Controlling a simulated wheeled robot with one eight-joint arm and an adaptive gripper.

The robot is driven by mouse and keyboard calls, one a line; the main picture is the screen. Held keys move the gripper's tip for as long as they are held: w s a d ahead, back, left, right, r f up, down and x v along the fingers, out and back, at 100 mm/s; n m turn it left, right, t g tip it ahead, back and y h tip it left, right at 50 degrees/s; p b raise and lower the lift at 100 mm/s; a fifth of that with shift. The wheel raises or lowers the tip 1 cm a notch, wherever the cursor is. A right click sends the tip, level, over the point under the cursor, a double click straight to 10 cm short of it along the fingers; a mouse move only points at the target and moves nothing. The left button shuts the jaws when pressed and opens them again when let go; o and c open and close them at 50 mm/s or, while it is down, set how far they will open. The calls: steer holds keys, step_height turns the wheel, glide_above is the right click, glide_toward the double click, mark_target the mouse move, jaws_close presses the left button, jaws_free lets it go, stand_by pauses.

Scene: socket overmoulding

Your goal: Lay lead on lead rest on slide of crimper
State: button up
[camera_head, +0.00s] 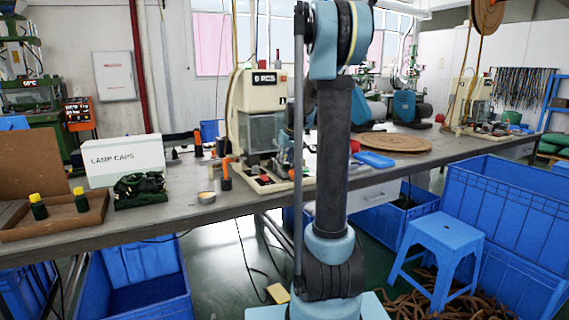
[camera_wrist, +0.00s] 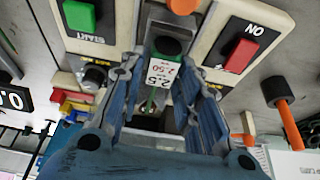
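The crimper is most likely the cream bench machine (camera_head: 262,92) with a small display, partly behind my arm in the head view. In the wrist view my gripper (camera_wrist: 162,68) hovers over a machine front, its two blue fingers spread apart. Between and beyond them is a dark recess with a white tag (camera_wrist: 160,80) reading 2.5 and 2.50, and a thin bright green piece (camera_wrist: 149,104) beneath it. I cannot tell whether this green piece is a lead or part of the slide. No lead is clearly seen between the fingers. The gripper is hidden in the head view.
A green button (camera_wrist: 80,16), a red button (camera_wrist: 241,56) and an orange-handled tool (camera_wrist: 289,124) flank the fingers. On the bench are a lamp caps box (camera_head: 125,160), a dark green bundle (camera_head: 139,187), a cardboard tray (camera_head: 60,222) and a blue tray (camera_head: 374,160).

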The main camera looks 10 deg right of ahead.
steer(key=shift+r, duration=0.15)
steer(key=v, duration=1.2)
steer(key=s+a+f+m+g, duration=0.1)
steer(key=s+f, duration=0.3)
steer(key=s, duration=0.7)
steer(key=s+a+f+m, duration=0.1)
steer(key=s+f, duration=0.4)
steer(key=s, duration=0.7)
steer(key=shift+m+g+h, duration=0.5)
steer(key=shift+m+h, duration=0.2)
steer(key=s+f, duration=0.4)
steer(key=s, duration=0.1)
steer(key=s+f, duration=0.5)
steer(key=s, duration=0.1)
steer(key=s+f, duration=0.4)
steer(key=s, duration=0.1)
steer(key=shift+s+d+f, duration=0.3)
steer(key=shift+s+d, duration=0.05)
steer(key=shift+s, duration=0.05)
